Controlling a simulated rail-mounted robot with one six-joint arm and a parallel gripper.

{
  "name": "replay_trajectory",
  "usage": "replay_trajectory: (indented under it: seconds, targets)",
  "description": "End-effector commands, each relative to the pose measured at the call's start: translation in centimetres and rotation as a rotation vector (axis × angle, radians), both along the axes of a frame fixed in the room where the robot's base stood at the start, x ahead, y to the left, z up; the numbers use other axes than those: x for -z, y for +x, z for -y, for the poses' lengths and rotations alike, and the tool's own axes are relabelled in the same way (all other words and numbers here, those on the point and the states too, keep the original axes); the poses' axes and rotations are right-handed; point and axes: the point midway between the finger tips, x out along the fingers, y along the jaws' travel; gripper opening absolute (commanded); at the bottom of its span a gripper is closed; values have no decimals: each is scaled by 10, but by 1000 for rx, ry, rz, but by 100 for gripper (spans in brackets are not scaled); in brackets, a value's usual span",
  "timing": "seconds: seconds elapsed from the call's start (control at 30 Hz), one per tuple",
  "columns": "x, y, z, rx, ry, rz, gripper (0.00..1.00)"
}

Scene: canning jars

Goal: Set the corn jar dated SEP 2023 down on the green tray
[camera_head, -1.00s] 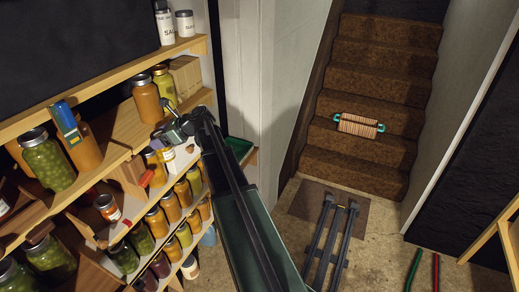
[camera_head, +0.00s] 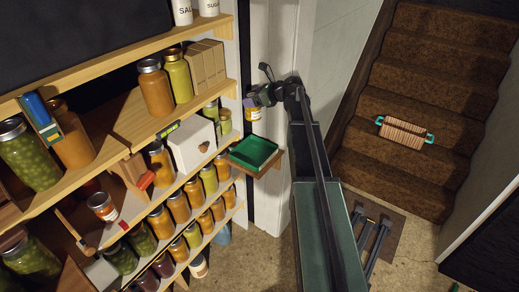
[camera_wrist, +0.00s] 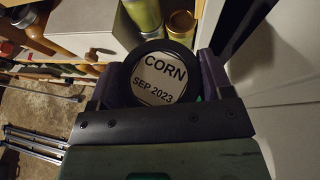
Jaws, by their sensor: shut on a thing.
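My gripper (camera_head: 255,98) is shut on the corn jar (camera_head: 252,114), a small jar with yellow-orange contents. In the wrist view the jar's dark-rimmed lid (camera_wrist: 162,79) reads CORN, SEP 2023 and sits between the two fingers (camera_wrist: 162,92). The green tray (camera_head: 254,152) lies on a small wooden ledge at the right end of the shelves. It looks empty. In the head view the jar hangs above the tray's far edge in the picture, apart from it. The jar's lower part is hidden in the wrist view.
A white box (camera_head: 192,146) stands on the shelf left of the tray, with jars behind it. Lower shelves hold several jars. A white wall post (camera_head: 268,40) is close behind my gripper. Stairs (camera_head: 430,90) with a rolled item (camera_head: 404,133) lie to the right.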

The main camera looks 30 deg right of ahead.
Motion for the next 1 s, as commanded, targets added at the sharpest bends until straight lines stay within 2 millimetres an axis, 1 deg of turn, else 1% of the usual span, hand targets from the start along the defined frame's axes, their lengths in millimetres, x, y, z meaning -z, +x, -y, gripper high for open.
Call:
replay_trajectory:
  seconds: [0.03,0.07,0.17,0.2,0.3,0.4,0.43,0.5,0.53,0.67,0.7,0.77,0.8,0.9,0.97,1.0]
  targets:
    - [15,0,0,0,0,0,36]
    - [23,0,0,0,0,0,36]
    - [57,0,0,0,0,0,36]
    - [72,0,0,0,0,0,36]
    - [107,0,0,0,1,-1,36]
    - [139,0,0,0,1,-1,36]
    - [146,0,0,0,1,-1,36]
    - [157,0,0,0,1,0,36]
    - [158,0,0,0,1,0,36]
    - [155,0,0,0,1,0,36]
    - [158,0,0,0,1,-1,36]
    - [169,0,0,0,1,-1,36]
    - [179,0,0,0,1,-1,36]
    - [199,0,0,0,1,-1,36]
    - [201,0,0,0,1,0,36]
    - [199,0,0,0,1,0,36]
